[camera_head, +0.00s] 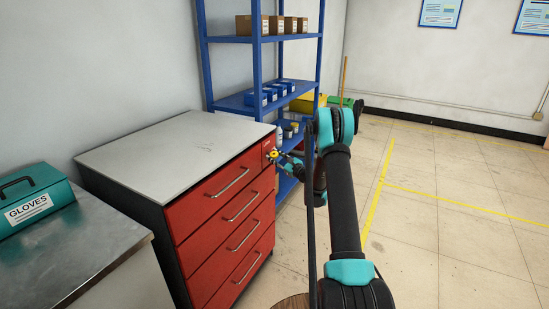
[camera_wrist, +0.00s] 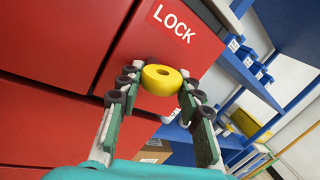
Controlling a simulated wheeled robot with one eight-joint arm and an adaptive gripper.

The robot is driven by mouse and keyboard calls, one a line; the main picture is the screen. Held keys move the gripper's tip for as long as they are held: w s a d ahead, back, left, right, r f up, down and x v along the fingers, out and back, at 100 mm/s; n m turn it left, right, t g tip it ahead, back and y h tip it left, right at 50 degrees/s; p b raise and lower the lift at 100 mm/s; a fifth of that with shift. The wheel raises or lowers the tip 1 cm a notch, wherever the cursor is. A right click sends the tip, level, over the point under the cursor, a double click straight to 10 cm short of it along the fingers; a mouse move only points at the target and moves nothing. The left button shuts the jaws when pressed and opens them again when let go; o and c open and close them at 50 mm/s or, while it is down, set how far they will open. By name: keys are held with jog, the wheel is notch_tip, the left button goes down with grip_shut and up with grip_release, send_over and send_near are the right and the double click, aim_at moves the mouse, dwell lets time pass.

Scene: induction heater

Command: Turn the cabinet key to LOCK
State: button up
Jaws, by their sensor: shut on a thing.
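The red drawer cabinet (camera_head: 221,212) with a pale grey top stands left of my arm in the head view. The yellow round key head (camera_wrist: 161,79) sits on the red cabinet front (camera_wrist: 150,45), just below the white LOCK label (camera_wrist: 173,23). In the head view the yellow key (camera_head: 272,154) is small, at the cabinet's upper right corner. My gripper (camera_wrist: 158,88) has one finger on each side of the key head and is shut on it. It also shows in the head view (camera_head: 276,156). The keyhole is hidden behind the key head.
A blue shelf rack (camera_head: 232,39) with boxes and blue bins stands behind the cabinet, close to my gripper. A teal GLOVES box (camera_head: 32,205) sits on a metal bench at left. The floor at right, with yellow lines, is clear.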

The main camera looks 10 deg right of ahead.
jog(key=n+y, duration=0.1)
jog(key=n, duration=0.2)
jog(key=n+y, duration=0.2)
jog(key=n, duration=0.2)
jog(key=shift+w+d+n, duration=0.1)
jog(key=shift+n, duration=0.2)
jog(key=n+g+y, duration=0.1)
jog(key=n, duration=0.3)
jog(key=shift+r+n, duration=0.15)
jog(key=shift+n, duration=0.15)
jog(key=shift+n+g+y, duration=0.45)
jog(key=shift+n, duration=0.65)
jog(key=shift+n+g+y, duration=0.45)
jog(key=shift+n, duration=0.65)
jog(key=shift+r+n, duration=0.1)
jog(key=shift+n, duration=0.2)
jog(key=o, duration=1.2)
jog(key=v, duration=1.2)
